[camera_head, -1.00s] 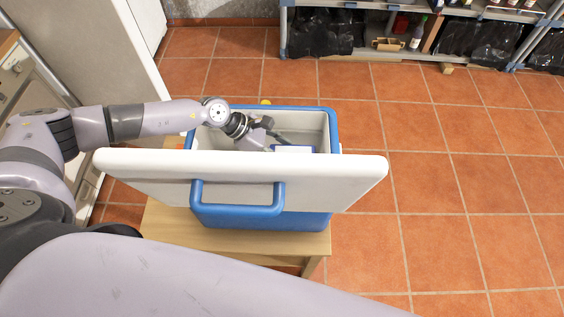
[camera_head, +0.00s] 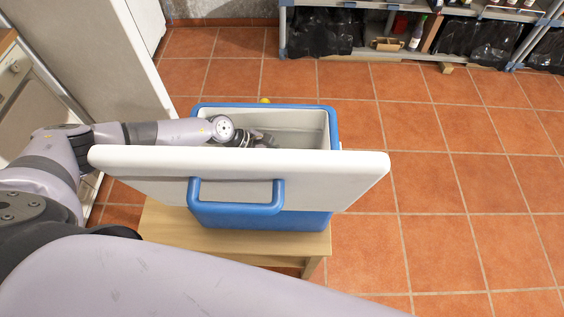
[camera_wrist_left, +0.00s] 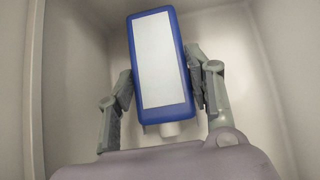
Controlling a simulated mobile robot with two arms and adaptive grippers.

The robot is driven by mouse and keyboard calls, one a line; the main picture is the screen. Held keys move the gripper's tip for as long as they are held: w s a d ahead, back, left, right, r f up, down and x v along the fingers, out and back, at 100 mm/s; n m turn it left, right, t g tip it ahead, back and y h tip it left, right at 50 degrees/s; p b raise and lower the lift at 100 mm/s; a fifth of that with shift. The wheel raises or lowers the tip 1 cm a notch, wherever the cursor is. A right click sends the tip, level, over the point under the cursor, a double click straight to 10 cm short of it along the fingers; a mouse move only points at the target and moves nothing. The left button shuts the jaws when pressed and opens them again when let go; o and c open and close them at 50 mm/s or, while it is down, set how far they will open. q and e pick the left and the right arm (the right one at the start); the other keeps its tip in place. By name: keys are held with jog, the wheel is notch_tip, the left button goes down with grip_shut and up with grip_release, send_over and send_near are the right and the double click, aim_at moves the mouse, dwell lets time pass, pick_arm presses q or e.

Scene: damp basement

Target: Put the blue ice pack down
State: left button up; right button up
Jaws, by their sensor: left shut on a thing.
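The blue ice pack (camera_wrist_left: 160,66), with a pale label on its face, shows in the left wrist view. My left gripper (camera_wrist_left: 163,85) is shut on it, one finger against each side. In the head view my left gripper (camera_head: 264,140) reaches down into the open blue cool box (camera_head: 333,128), and the lid hides its fingers and the ice pack. Pale inner walls surround the pack in the wrist view; I cannot tell whether it touches the floor of the box. My right gripper is not in view.
The white lid (camera_head: 330,172) with a blue handle (camera_head: 237,210) stands raised on the near side of the box. The box rests on a wooden table (camera_head: 165,232). A shelf (camera_head: 360,57) stands at the back. The tiled floor to the right is clear.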

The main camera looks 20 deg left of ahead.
pick_arm(q)
jog(key=shift+f+b, duration=0.3)
jog(key=shift+f, duration=0.1)
jog(key=o, duration=1.4)
jog(key=shift+c, duration=0.2)
jog(key=shift+r, duration=0.1)
jog(key=shift+r+p, duration=0.25)
jog(key=shift+p, duration=0.05)
jog(key=shift+r+p, duration=0.45)
jog(key=b+v, duration=0.1)
jog(key=v, duration=1)
jog(key=shift+s+a+r+b, duration=0.15)
jog(key=shift+a+r+b, duration=0.1)
jog(key=shift+a+b, duration=0.1)
